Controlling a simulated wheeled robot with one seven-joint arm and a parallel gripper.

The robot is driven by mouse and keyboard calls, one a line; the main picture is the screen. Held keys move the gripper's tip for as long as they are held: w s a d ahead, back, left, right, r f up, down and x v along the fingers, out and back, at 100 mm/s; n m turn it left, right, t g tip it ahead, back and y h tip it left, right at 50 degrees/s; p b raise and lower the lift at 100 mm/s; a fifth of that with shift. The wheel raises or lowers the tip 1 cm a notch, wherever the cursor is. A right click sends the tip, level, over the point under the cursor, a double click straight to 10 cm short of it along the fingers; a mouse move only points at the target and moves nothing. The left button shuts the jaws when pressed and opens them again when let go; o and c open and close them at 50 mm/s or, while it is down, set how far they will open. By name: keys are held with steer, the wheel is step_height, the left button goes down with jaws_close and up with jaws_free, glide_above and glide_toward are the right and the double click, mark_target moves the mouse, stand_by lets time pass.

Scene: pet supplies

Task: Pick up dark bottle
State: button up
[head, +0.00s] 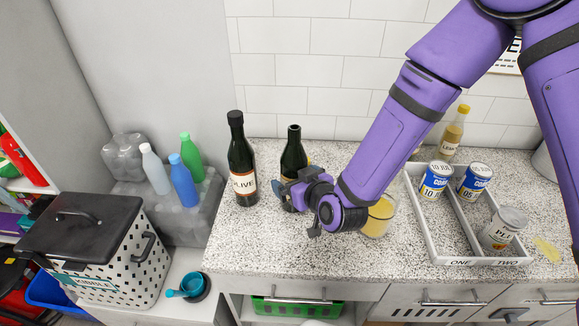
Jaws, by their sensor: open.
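Two dark bottles stand upright on the speckled counter (265,235). The left dark bottle (241,160) has a cream label reading OLIVE and a dark cap. The second dark bottle (293,155) stands to its right, with its lower part mostly hidden behind my gripper (283,188). My gripper is open and reaches in from the right, low over the counter in front of the second bottle. Whether its fingers are around or only in front of that bottle cannot be told.
A glass of yellow liquid (379,217) stands just right of my gripper. A divided white tray (436,240) with cans and a jar is farther right. A yellow bottle (453,135) stands behind it. A KIBBLE bin (125,255) is at left. The counter's front left is clear.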

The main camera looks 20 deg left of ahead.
steer(key=shift+w+a+f, duration=0.1)
steer(key=shift+a, duration=0.05)
steer(key=c, duration=1.1)
steer(key=shift+w, duration=0.1)
